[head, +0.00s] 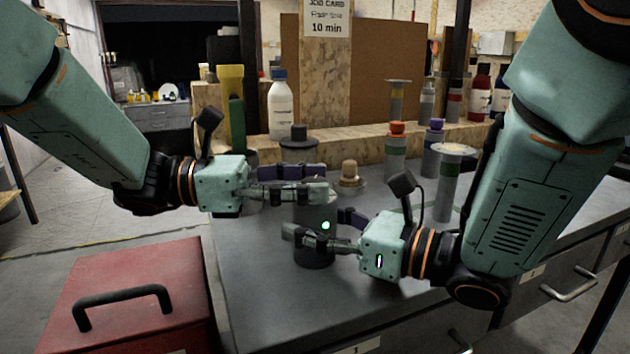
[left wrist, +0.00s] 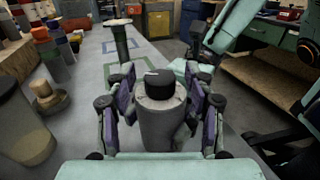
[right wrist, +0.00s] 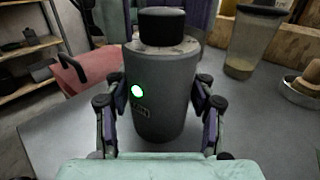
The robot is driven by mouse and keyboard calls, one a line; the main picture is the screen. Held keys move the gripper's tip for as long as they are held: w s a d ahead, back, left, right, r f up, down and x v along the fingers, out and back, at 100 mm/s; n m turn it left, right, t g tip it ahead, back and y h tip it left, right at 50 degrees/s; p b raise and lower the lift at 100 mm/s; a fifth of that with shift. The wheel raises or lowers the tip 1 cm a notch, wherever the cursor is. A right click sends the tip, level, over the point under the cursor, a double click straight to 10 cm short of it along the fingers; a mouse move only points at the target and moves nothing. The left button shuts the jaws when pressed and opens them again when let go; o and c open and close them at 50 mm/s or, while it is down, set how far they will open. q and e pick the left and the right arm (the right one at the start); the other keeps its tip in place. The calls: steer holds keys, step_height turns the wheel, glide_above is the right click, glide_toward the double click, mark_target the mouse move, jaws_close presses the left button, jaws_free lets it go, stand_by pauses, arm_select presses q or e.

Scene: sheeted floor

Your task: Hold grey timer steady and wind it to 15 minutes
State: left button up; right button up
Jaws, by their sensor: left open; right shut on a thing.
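The grey timer (head: 316,215) stands upright on the bench, a cylinder with a black knob (left wrist: 159,83) on top. A green light (right wrist: 137,91) glows on its side. My right gripper (head: 318,240) is shut on the timer's body, low down; its fingers flank the body in the right wrist view (right wrist: 160,110). My left gripper (head: 305,182) is open at the timer's top, its fingers either side of the knob and apart from it in the left wrist view (left wrist: 160,105). In the head view the left fingers mostly hide the knob. I cannot read its setting.
A card (head: 327,25) at the back reads 10 min. A lidded jar (head: 298,142), a white bottle (head: 281,108) and a wooden-knobbed piece (head: 349,172) stand behind. Posts with coloured rings (head: 396,150) are right of them. A red toolbox (head: 190,290) sits at front left.

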arm_select(q)
steer(key=shift+d, duration=0.6)
steer(key=shift+c, duration=0.4)
jaws_close()
